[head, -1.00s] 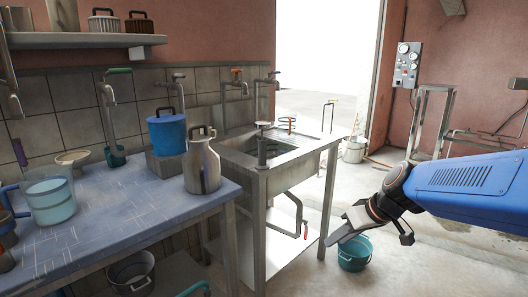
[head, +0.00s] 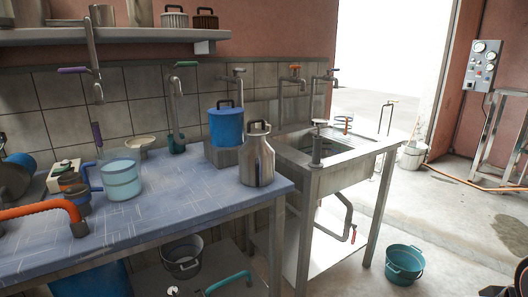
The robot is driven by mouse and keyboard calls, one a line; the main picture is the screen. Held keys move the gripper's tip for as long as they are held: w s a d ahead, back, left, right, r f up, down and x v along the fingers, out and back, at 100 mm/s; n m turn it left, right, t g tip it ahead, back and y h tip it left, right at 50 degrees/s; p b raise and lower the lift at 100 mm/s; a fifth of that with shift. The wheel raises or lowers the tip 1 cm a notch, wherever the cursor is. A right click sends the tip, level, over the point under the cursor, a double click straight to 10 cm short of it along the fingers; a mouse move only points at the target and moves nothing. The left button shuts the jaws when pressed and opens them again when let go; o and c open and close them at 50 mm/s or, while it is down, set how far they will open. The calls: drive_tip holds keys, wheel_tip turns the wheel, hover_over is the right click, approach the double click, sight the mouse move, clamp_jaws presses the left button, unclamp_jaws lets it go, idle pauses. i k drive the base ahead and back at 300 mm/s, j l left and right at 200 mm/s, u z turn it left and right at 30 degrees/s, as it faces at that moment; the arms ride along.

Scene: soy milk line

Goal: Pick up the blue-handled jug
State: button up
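The blue-handled jug (head: 122,180) stands upright on the blue-topped table (head: 160,222) at the left. It is a see-through jug with a pale teal filling or tint, and its blue handle points left. My gripper (head: 497,291) shows only in part at the bottom right corner, far to the right of the jug and apart from it. Most of it is cut off by the picture's edge, so its fingers' opening is hidden.
A metal milk can (head: 257,160) and a blue lidded pot (head: 226,128) stand right of the jug. An orange-red curved pipe (head: 40,209) lies to its front left. A sink (head: 330,160) adjoins the table. A teal bucket (head: 404,264) sits on the floor.

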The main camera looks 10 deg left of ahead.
sight(120, 168)
drive_tip(key=u, duration=1.65)
